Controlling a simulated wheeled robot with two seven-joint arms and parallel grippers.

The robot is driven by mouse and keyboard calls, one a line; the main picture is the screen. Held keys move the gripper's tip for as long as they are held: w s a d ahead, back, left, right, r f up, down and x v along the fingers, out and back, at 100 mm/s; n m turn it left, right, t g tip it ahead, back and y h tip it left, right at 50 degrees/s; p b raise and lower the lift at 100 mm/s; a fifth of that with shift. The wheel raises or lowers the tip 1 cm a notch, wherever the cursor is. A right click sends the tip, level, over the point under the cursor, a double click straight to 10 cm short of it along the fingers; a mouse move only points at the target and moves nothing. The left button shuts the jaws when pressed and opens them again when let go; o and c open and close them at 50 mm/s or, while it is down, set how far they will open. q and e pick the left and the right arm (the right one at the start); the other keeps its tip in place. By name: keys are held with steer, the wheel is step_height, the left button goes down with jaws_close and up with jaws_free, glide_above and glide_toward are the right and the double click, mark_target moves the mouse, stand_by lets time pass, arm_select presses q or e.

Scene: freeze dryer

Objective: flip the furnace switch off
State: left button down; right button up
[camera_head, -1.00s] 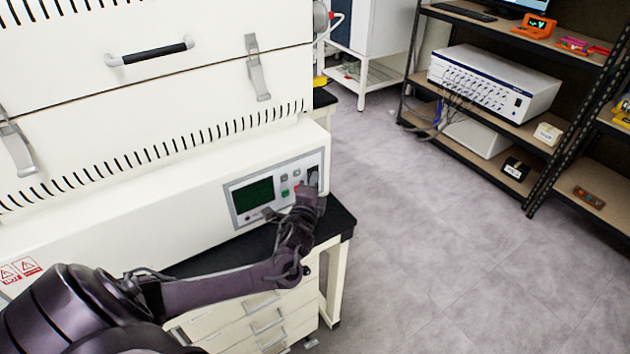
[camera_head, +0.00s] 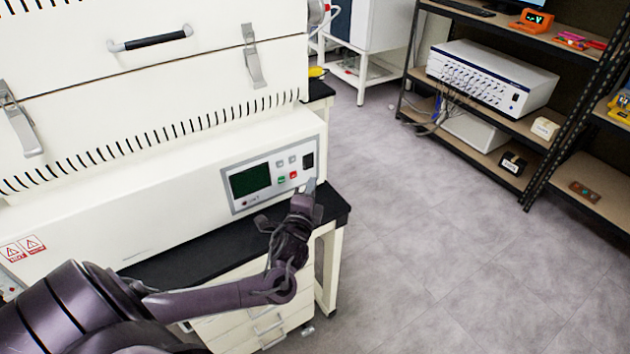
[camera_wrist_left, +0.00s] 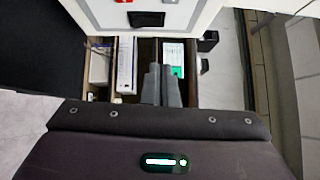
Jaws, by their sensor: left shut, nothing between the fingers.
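The white furnace (camera_head: 150,165) fills the left of the head view. Its grey control panel (camera_head: 238,206) has a dark screen, small buttons and a black switch (camera_head: 308,161) at the right end. The switch also shows at the top of the left wrist view (camera_wrist_left: 147,19). Its on or off position is too small to tell. My left gripper (camera_head: 306,187) is shut and empty, just below the switch and apart from it. Its two fingers (camera_wrist_left: 161,68) lie together in the left wrist view, pointing toward the panel. My right gripper is out of view.
The furnace stands on a black-topped bench (camera_head: 205,248) with white drawers (camera_head: 265,325) below. Open grey floor (camera_head: 430,240) lies to the right. A shelving rack (camera_head: 560,150) with a white instrument (camera_head: 490,78) stands farther right.

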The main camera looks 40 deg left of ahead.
arm_select(q)
steer(key=shift+r+v, duration=0.2)
steer(key=shift+v, duration=0.95)
steer(key=shift+r+v, duration=0.2)
steer(key=shift+v, duration=0.95)
steer(key=shift+d, duration=0.25)
